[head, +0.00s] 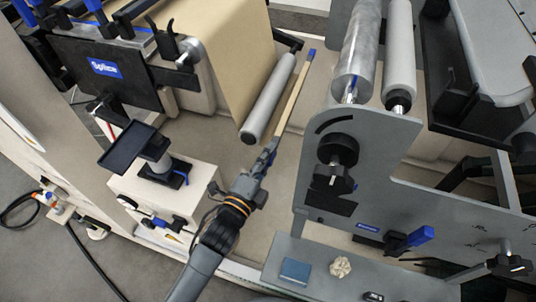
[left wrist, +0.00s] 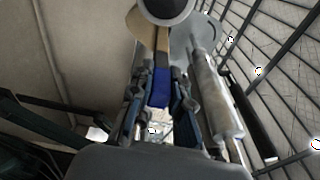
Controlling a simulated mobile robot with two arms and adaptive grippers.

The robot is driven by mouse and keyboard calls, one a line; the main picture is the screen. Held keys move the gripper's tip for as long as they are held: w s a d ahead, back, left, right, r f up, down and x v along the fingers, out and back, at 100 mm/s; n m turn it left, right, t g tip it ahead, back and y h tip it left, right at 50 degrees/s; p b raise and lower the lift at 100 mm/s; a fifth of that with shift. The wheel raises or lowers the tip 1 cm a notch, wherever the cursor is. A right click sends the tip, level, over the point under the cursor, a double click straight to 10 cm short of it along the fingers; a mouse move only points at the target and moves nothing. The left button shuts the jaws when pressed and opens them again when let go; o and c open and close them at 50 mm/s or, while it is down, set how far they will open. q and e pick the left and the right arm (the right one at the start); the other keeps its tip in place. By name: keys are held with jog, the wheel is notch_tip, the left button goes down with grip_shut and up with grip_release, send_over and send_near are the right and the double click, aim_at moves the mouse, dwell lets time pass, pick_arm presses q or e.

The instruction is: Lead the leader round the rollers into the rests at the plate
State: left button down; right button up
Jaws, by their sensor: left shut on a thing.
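The leader (head: 294,93) is a narrow tan bar with a blue far end, running up beside a grey roller (head: 268,98). My left gripper (head: 271,149) is shut on its near end, just past the roller's lower end. In the left wrist view the leader's blue end (left wrist: 160,88) sits between the fingers, with a roller end (left wrist: 167,8) beyond. Brown kraft web (head: 228,50) hangs left of the roller. The dark plate (head: 85,75) with a blue label is at upper left, with black hook-like brackets (head: 172,45) near it. My right gripper is out of view.
A grey side frame (head: 375,150) with a black knob (head: 338,150) and two more rollers (head: 357,50) stands to the right. A small black tray (head: 130,148) is left of my arm. A ledge below holds a blue pad (head: 295,271) and crumpled paper (head: 341,267).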

pick_arm(q)
notch_tip(320, 180, up, 35)
jog(key=p, duration=3.1)
jog(key=shift+f, duration=0.2)
jog(key=r, duration=0.2)
jog(key=d+r, duration=0.1)
jog(key=r, duration=0.2)
jog(key=shift+s+d, duration=0.1)
jog(key=shift+s, duration=0.1)
